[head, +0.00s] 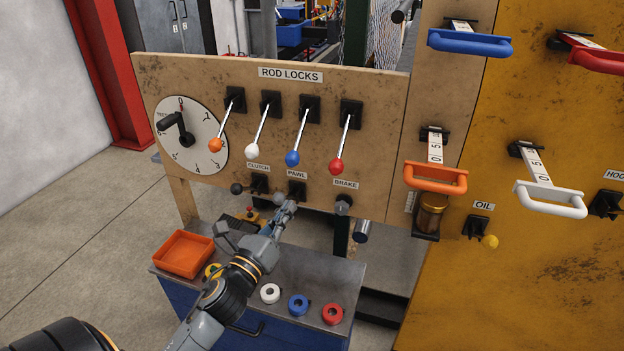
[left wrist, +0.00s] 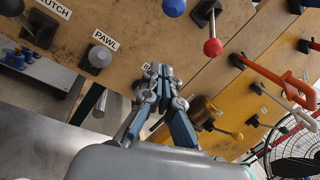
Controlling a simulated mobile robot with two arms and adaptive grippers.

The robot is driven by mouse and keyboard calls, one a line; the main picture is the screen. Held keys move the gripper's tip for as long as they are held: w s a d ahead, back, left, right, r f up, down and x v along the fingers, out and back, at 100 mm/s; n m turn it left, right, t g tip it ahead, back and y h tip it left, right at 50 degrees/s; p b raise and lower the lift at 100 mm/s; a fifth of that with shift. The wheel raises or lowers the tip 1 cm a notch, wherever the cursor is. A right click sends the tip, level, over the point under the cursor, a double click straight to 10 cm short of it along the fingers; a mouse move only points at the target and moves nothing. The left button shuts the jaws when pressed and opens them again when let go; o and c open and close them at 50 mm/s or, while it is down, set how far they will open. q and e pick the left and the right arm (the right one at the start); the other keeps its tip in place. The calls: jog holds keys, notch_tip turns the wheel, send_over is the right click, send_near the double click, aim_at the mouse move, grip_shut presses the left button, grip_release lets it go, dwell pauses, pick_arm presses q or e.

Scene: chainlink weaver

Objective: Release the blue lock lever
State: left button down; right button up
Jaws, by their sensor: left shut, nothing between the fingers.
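The blue lock lever (head: 292,158) is a steel rod with a blue ball, third from the left under the ROD LOCKS label (head: 290,74). Its rod slants down and out from a black bracket. My left gripper (head: 289,207) is shut and empty, below the blue ball near the PAWL knob, apart from the lever. In the left wrist view the blue ball (left wrist: 173,7) is cut by the top edge, beyond the shut fingertips (left wrist: 158,70). My right gripper is in neither view.
Orange (head: 215,145), white (head: 252,150) and red (head: 336,165) levers flank the blue one. Clutch (head: 237,188), pawl (left wrist: 99,57) and brake (head: 343,203) controls sit below. A bench (head: 331,266) holds an orange tray (head: 184,254) and coloured rings. Coloured handles project at right.

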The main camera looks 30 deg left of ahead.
pick_arm(q)
jog(key=w+a+r+p, duration=0.2)
jog(key=w+r+p, duration=0.2)
jog(key=w, duration=0.3)
jog(key=shift+a+r, duration=0.15)
jog(key=shift+r, duration=0.25)
jog(key=shift+w, duration=0.15)
